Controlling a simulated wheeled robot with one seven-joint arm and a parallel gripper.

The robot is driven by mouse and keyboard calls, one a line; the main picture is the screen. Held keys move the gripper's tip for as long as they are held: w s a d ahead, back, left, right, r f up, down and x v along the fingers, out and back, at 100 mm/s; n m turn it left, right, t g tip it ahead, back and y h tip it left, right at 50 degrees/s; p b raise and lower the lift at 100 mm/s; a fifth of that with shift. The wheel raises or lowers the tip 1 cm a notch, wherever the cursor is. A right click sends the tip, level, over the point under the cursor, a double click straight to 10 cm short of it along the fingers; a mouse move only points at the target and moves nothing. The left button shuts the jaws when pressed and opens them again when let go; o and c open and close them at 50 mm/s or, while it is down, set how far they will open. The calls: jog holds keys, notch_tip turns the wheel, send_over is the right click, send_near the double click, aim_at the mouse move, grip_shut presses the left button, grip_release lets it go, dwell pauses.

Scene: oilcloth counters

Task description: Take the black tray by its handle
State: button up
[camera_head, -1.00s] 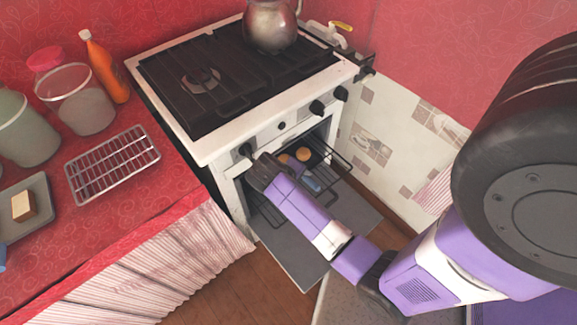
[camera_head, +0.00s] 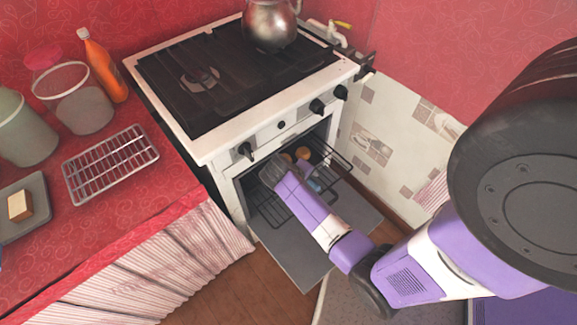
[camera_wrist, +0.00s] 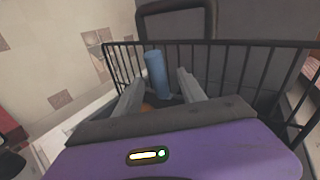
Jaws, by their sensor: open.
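My gripper (camera_head: 276,174) reaches in at the open oven front in the head view. In the wrist view its two grey fingers (camera_wrist: 160,78) are apart. A blue handle (camera_wrist: 156,72) stands out between them, with a gap to each side; I see no clear contact. The black tray's body is mostly hidden by my arm and the dark oven. Round orange-brown food (camera_head: 303,153) shows at the handle's far end.
The wire oven rack (camera_head: 340,160) surrounds the handle, and its black bars (camera_wrist: 225,70) rise close behind the fingers. The lowered oven door (camera_head: 290,262) lies beneath my arm. The stove (camera_head: 240,90) carries a kettle (camera_head: 270,25). The red counter (camera_head: 110,215) is at left.

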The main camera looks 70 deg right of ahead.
grip_shut()
jog(key=shift+r, duration=0.1)
dwell(1.2)
